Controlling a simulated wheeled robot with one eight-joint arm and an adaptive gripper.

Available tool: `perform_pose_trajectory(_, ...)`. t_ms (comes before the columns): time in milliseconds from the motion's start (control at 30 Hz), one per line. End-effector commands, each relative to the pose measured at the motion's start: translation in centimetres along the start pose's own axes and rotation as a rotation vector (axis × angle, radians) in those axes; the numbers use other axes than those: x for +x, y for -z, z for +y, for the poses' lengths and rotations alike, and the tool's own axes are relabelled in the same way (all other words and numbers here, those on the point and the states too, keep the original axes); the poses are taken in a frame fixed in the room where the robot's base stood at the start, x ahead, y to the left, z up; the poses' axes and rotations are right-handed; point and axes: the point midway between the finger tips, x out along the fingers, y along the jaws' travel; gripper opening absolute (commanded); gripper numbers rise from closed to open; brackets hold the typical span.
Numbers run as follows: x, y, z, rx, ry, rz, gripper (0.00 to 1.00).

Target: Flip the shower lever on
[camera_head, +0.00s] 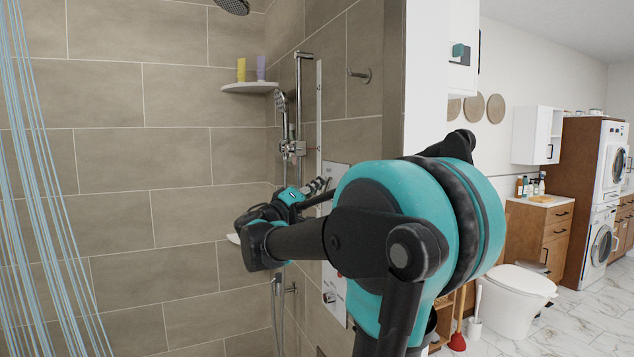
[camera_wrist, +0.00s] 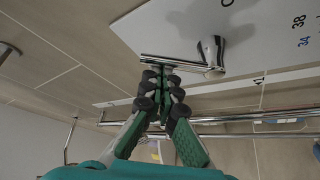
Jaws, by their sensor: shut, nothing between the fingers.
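The shower lever (camera_wrist: 208,63) is a chrome handle with a long thin bar on a pale wall panel (camera_wrist: 255,30) with printed numbers. In the head view the panel (camera_head: 336,172) is on the right shower wall, and the chrome lever (camera_head: 317,185) sticks out from it. My gripper (camera_wrist: 161,78) is shut and empty, its green and dark fingers together at the left end of the lever's bar. I cannot tell whether they touch it. In the head view my gripper (camera_head: 290,199) is beside the lever, and my arm hides part of the panel.
A vertical chrome rail (camera_head: 299,95) with a hand shower (camera_head: 281,98) stands close by my gripper. A corner shelf (camera_head: 249,88) holds yellow and purple bottles. A blue striped curtain (camera_head: 45,190) hangs at the left. A toilet (camera_head: 518,295) stands outside at right.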

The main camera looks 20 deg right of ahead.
Motion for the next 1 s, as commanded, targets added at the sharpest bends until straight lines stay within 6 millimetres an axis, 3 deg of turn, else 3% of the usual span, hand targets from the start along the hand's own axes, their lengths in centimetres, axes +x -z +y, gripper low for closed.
perform_pose_trajectory(700, -1.9, -3.2, -0.8, 0.559, -0.331, -0.001, 0.00)
perform_pose_trajectory(1000, -2.4, -4.0, -1.3, 0.646, -0.382, 0.000, 0.00)
